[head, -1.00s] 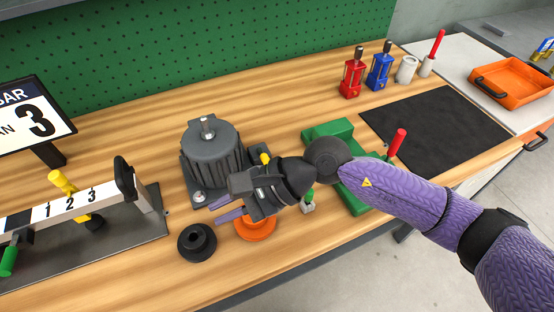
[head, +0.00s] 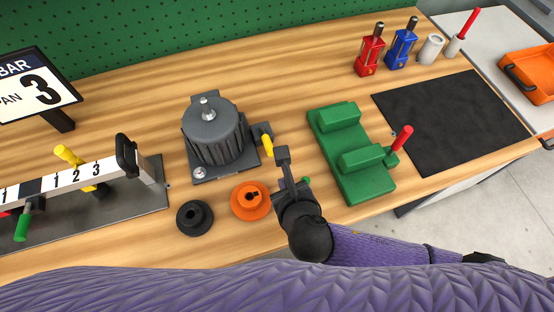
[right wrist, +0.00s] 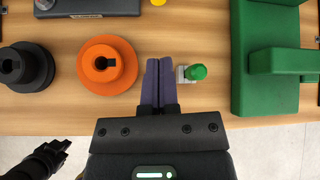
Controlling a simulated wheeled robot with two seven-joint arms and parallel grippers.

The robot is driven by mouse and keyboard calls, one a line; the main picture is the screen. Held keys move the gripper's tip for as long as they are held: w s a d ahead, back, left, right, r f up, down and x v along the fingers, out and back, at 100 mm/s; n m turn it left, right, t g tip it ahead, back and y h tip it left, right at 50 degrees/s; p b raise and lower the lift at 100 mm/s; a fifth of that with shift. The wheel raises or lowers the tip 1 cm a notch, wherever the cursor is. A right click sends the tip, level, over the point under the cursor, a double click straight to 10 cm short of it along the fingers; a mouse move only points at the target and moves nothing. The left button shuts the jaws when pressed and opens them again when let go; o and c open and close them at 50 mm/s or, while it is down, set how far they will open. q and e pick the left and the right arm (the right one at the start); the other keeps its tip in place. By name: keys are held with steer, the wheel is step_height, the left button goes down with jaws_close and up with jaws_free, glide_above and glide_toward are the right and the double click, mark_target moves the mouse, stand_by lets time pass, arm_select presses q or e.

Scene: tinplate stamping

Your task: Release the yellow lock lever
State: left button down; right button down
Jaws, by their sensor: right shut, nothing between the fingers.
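A short yellow lever (head: 267,144) stands at the right side of the base of a ribbed grey housing (head: 213,140). A yellow tip at the top edge of the right wrist view (right wrist: 158,2) looks like the same lever. Another yellow handle (head: 66,154) is on the numbered bar at left. My right gripper (right wrist: 160,62) is shut and empty, between the orange flanged ring and a small green-topped piece (right wrist: 196,72). It is apart from the lever, nearer the table's front edge. A black gripper, seemingly my left (right wrist: 48,157), shows low in the wrist view; its jaws are unclear.
An orange ring (head: 250,202) and a black ring (head: 194,217) lie in front of the housing. A green fixture (head: 358,182) with a red handle stands to the right. A black mat (head: 450,112) is bare. The numbered bar (head: 97,187) stands at left.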

mark_target(267, 141)
steer(key=b+x, duration=0.4)
steer(key=x, duration=0.5)
steer(key=shift+f, duration=0.15)
steer(key=shift+w+a+f+b, duration=0.15)
steer(key=shift+w+f+b, duration=0.05)
steer(key=shift+w+b, duration=0.2)
steer(key=shift+r, duration=0.1)
